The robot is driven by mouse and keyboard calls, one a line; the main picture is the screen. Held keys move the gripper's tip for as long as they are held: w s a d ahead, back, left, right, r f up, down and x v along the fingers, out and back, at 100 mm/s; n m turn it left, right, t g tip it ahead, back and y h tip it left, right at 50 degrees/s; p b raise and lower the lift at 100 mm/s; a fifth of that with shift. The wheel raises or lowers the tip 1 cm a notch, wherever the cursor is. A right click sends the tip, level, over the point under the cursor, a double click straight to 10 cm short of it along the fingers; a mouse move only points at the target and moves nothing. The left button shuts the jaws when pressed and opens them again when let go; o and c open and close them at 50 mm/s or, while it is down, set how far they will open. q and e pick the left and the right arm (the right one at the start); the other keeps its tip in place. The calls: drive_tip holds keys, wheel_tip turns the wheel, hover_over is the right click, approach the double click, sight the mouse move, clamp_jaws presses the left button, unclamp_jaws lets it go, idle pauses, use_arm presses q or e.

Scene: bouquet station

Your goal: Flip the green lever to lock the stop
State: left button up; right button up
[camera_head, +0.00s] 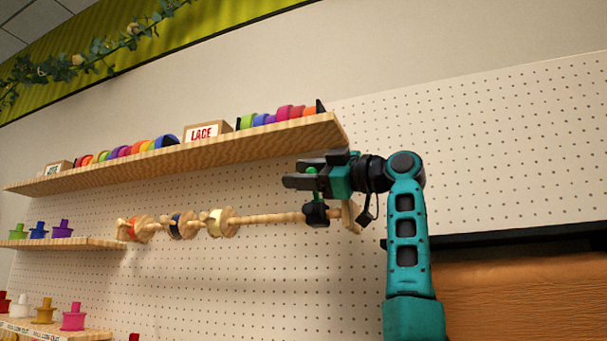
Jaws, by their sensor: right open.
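The green lever (312,171) shows as a small green piece just above a black stop (316,213) on the right part of a horizontal wooden rod (270,218). My right gripper (288,174) points left with its dark fingers at the lever's height. The fingers are open and overlap the lever in the picture; I cannot tell whether they touch it. Part of the lever is hidden behind or between the fingers. My left gripper is not in view.
Several ribbon spools (178,225) sit on the rod's left part. A wooden shelf (200,163) with colourful rolls and a LACE sign (202,132) runs just above my gripper. A lower shelf (75,243) is at left. Pegboard (500,150) at right is bare.

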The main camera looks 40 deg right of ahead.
drive_tip(key=b+v, duration=0.2)
drive_tip(key=v, duration=1)
idle(0.4)
